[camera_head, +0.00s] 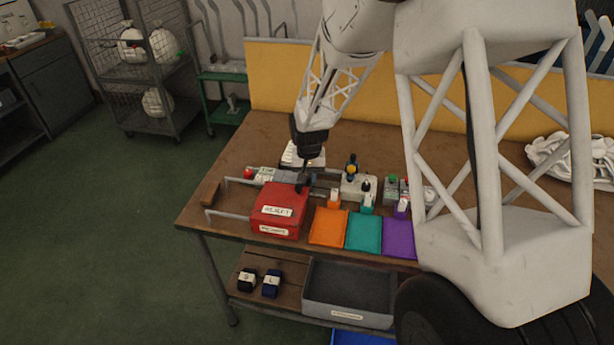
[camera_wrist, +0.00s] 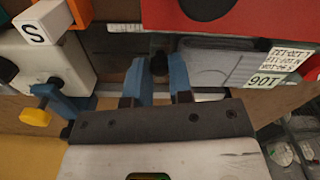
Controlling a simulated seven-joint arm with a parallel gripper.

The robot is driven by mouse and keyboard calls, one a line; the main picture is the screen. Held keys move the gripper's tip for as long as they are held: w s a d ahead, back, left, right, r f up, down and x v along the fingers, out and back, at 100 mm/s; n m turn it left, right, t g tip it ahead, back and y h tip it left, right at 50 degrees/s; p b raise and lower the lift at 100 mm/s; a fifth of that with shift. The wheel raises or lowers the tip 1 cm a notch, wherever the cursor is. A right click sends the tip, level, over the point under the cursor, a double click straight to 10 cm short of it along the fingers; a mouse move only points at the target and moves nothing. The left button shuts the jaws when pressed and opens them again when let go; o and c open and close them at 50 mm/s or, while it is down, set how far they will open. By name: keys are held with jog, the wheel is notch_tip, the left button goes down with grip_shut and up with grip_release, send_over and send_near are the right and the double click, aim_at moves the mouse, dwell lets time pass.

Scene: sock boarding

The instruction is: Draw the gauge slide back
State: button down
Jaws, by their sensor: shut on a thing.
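My gripper (camera_wrist: 160,85) has blue fingers closed on a small dark knob (camera_wrist: 159,63) in the wrist view. The knob stands in a narrow dark gap beside a grey ribbed piece (camera_wrist: 215,66), which looks like part of the gauge. Whether the knob belongs to the gauge slide cannot be told for sure. In the head view my gripper (camera_head: 303,183) points down just behind the red REJECT box (camera_head: 278,210), and its fingertips are hard to make out. The grey gauge (camera_head: 289,176) is partly hidden there by my gripper and the box.
Orange (camera_head: 329,227), teal (camera_head: 363,232) and purple (camera_head: 400,238) trays lie right of the red box. A metal rail (camera_head: 228,216) runs left of the box.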

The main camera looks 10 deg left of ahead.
jog(key=shift+d, duration=3)
jog(key=c, duration=1)
grip_release()
jog(key=shift+r, duration=0.2)
jog(key=shift+r, duration=3.75)
